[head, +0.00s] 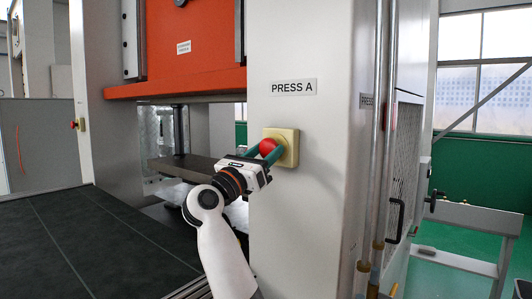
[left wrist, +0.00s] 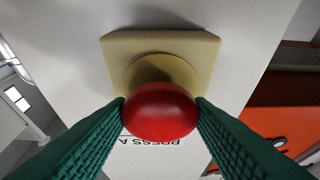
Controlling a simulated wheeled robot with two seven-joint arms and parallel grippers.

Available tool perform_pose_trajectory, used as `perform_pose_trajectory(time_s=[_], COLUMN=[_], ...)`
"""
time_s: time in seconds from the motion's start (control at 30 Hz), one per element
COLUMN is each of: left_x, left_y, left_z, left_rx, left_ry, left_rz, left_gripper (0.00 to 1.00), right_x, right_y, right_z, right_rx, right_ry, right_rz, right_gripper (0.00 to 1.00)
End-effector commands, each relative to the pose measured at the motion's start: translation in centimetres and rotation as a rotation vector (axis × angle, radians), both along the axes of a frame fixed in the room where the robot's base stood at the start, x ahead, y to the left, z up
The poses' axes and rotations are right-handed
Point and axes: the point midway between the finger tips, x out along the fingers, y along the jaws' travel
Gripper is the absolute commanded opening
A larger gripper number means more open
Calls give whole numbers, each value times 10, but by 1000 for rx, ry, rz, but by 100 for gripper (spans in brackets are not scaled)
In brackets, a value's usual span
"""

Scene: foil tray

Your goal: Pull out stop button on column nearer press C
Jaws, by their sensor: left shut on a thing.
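A red stop button (head: 268,147) on a yellow-beige box (head: 288,148) is mounted on the light column (head: 300,210) labelled PRESS A. My left gripper (head: 265,153) is at this button, its green fingers on either side of the red head. In the left wrist view the fingers are shut on the red button (left wrist: 160,111), one at each side, with the box (left wrist: 115,50) behind it. No label reading PRESS C can be made out. My right gripper is not in view.
The orange press ram (head: 200,65) is left of the column, above a grey plate (head: 180,165). A dark table surface (head: 70,240) lies at lower left. Vertical pipes (head: 385,130) and a black handle (head: 396,220) are on the right.

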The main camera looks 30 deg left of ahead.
Motion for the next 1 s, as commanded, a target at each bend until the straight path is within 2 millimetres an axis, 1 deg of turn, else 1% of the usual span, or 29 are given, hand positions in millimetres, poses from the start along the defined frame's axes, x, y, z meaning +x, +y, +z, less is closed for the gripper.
perform_pose_trajectory(time_s=[0.03, 0.07, 0.1, 0.17, 0.43, 0.57, 0.67, 0.8, 1.0], left_x=[0, 0, 0, 0, 0, -7, -22, -50, -88], left_y=[1, 1, 1, 1, 1, 1, 3, 5, 8], left_z=[-2, -2, -2, -2, -2, -6, -14, -27, -40], left_rx=[-1, -1, -1, -1, 0, 0, 0, 0, 1], left_ry=[2, 2, 3, 2, 1, -1, -2, -3, -3], left_rz=[1, 1, 1, 1, 1, 3, 4, 5, 5], left_gripper=[6, 51, 58, 68, 68, 68, 68, 68, 68], right_x=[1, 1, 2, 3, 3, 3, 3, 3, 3], right_y=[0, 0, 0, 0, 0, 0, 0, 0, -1], right_z=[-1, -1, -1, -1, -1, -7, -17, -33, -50], right_rx=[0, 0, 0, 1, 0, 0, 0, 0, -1], right_ry=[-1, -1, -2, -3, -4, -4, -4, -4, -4], right_rz=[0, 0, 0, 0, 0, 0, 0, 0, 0], right_gripper=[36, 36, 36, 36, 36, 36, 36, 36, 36])
